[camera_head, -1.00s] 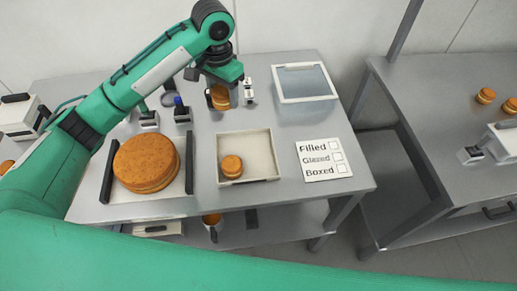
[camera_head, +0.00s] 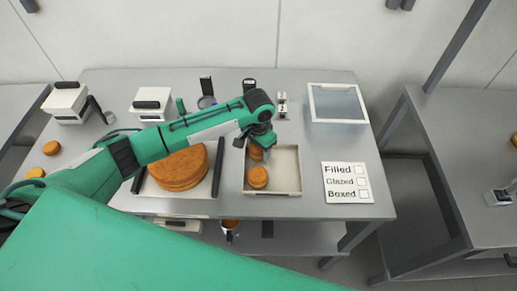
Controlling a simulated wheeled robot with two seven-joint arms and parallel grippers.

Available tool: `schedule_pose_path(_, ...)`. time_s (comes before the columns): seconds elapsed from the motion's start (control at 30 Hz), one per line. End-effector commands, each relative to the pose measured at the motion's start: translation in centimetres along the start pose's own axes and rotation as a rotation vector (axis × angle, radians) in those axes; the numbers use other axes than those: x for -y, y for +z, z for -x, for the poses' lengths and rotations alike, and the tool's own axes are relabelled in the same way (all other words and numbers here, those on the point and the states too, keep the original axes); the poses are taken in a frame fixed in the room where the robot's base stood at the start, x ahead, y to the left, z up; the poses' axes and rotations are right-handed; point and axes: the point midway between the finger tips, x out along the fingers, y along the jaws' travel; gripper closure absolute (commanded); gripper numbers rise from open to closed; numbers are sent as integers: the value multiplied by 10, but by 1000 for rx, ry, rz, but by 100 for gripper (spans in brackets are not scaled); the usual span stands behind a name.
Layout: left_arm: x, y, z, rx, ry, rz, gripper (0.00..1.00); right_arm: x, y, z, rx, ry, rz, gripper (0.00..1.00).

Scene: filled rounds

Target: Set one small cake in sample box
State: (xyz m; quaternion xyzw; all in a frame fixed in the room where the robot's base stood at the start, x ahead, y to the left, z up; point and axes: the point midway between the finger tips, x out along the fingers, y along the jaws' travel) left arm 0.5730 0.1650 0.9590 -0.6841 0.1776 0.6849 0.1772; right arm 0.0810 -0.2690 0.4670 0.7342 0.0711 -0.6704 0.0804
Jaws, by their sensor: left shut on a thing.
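My left gripper (camera_head: 257,144) is shut on a small round orange-brown cake (camera_head: 256,154), over the back left part of a shallow open square box (camera_head: 286,185). The gripper hides part of this cake, and I cannot tell whether it touches the box floor. A second small cake (camera_head: 258,178) sits in the front left of the same box. A box with a clear bluish top (camera_head: 337,103) stands at the back right of the table; I see no cake in it. I cannot tell by any label which one is the sample box. My right gripper is not in view.
A large round cake (camera_head: 181,169) on a dark-edged tray is left of the open box. A card reading Filled, Glazed, Boxed (camera_head: 347,183) lies to its right. Small devices (camera_head: 282,105) stand along the back. Another table (camera_head: 440,130) is at right.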

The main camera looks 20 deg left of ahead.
Motion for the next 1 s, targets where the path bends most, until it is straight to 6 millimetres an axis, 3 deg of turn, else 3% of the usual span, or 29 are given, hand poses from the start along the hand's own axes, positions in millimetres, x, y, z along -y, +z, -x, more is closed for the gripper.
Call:
schedule_pose_path(0.17,0,0,-15,-1,-1,1,54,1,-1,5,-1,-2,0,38)
schedule_pose_path(0.5,0,0,-18,0,-1,1,54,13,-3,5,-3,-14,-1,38)
schedule_pose_path(0.53,0,0,-18,-1,-1,1,40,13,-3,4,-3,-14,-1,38)
schedule_pose_path(0.57,0,0,-18,-1,-1,1,35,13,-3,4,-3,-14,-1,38)
schedule_pose_path(0.87,0,0,-17,-1,-1,1,35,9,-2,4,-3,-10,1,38)
schedule_pose_path(1.0,0,-1,-6,-4,0,-1,35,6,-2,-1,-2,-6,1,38)
